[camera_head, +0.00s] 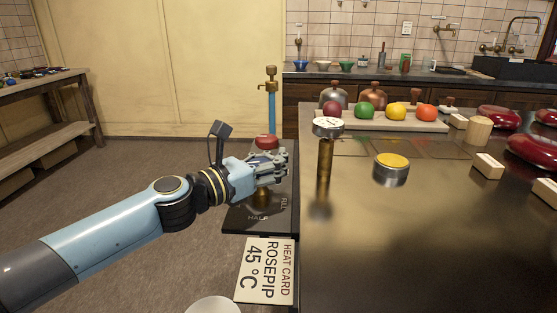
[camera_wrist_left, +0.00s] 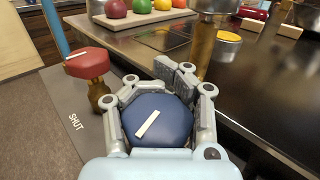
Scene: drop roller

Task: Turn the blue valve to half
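The blue valve (camera_wrist_left: 160,121) is a round knob with a white bar on top, seen in the left wrist view. The bar runs diagonally, from lower left to upper right. My left gripper (camera_wrist_left: 148,77) has its fingers around the knob's two sides, their tips bent inward beyond it, and appears shut on it. The word SHUT (camera_wrist_left: 76,122) shows left of the knob in the wrist view. My right gripper is not in view.
A red valve (camera_head: 266,142) stands just behind the gripper. A heat card (camera_head: 265,270) lies in front of the plate. A yellow-topped tin (camera_head: 391,169) stands right.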

